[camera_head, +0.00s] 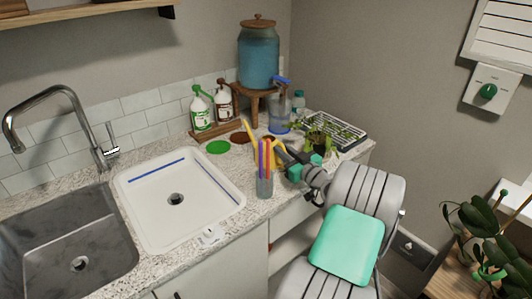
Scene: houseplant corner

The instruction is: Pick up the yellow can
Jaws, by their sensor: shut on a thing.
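The yellow can (277,151) stands out on the right part of the counter, partly hidden behind a cup of coloured sticks and by my gripper. My gripper (281,149) reaches in from the right and is shut on the yellow can. The fingertips are small and partly hidden here, so the exact grip point is unclear. I cannot tell whether the can touches the counter.
A clear cup (264,187) with coloured sticks stands close in front of the can. A spray bottle (280,108), a seedling tray (335,131) and a leafy plant (318,142) are close behind. A white sink (228,199) lies to the left.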

